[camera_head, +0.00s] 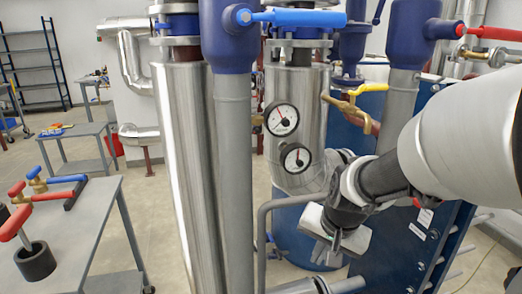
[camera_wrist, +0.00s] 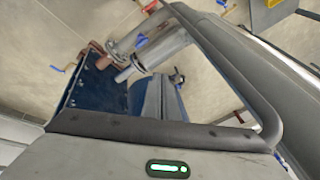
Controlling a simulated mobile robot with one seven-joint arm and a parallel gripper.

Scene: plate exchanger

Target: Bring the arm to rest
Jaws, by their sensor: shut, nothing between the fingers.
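My arm reaches in from the right edge of the head view, with a white upper link and a dark wrist. My gripper (camera_head: 325,256) hangs at its end, shut and empty, in front of the blue tank's lower part. It looks apart from the pipes, though the gap to the grey bent pipe (camera_head: 263,225) is hard to judge. In the wrist view, the gripper's grey body with a green light fills the bottom.
Steel pipes (camera_head: 185,150) and two gauges (camera_head: 282,119) stand left of my arm. A blue plate exchanger (camera_head: 425,240) is below and right of it. A grey cart (camera_head: 75,245) with red-handled and blue-handled valves stands at left.

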